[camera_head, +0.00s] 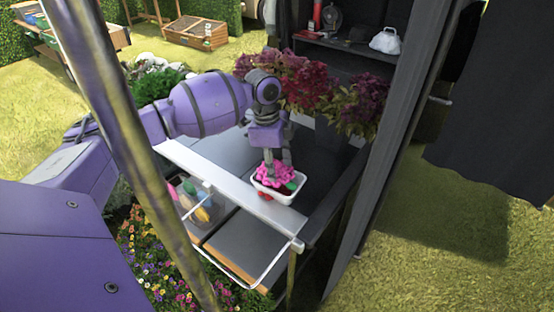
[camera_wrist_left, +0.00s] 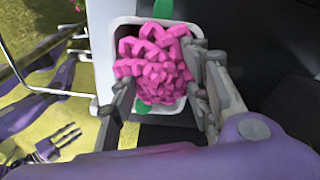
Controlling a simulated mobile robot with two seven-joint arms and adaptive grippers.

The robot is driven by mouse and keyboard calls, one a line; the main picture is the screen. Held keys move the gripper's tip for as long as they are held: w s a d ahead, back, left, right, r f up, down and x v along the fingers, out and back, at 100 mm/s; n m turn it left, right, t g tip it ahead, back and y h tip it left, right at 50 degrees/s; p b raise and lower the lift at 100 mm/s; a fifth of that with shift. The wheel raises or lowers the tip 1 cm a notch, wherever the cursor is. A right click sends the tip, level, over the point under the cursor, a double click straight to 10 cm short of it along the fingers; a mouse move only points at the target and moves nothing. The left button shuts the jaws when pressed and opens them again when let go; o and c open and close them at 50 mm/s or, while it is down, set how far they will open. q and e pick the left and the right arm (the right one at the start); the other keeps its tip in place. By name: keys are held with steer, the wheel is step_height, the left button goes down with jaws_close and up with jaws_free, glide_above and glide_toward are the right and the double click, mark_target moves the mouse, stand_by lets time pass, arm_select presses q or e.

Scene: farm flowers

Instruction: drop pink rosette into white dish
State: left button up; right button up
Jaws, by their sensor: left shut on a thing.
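A pink rosette (camera_head: 272,172) shows at the white dish in the head view. It fills the middle of the left wrist view (camera_wrist_left: 156,62). The white dish (camera_head: 278,197) stands on the bench, and its rim shows around the rosette in the left wrist view (camera_wrist_left: 102,52). My left gripper (camera_head: 274,162) points down over the dish, shut on the rosette with one finger on each side of it (camera_wrist_left: 160,95). The rosette is over or inside the dish; I cannot tell whether it touches the bottom. Green bits show beside it. My right gripper is not in the head view.
A clear bin (camera_head: 190,205) with colourful items hangs left of the dish. Small red things (camera_head: 265,197) lie at the dish's front. Dark red potted plants (camera_head: 355,100) stand behind. A dark post (camera_head: 385,140) rises at the right. Dark bench surface beside the dish looks free.

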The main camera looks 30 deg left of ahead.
arm_select(q)
steer(key=o, duration=1)
steer(key=r, duration=0.4)
steer(key=a+r, duration=0.1)
steer(key=r, duration=0.6)
steer(key=shift+s+a+r, duration=0.15)
steer(key=shift+a+r, duration=0.05)
steer(key=shift+r, duration=0.2)
steer(key=shift+s+f, duration=0.1)
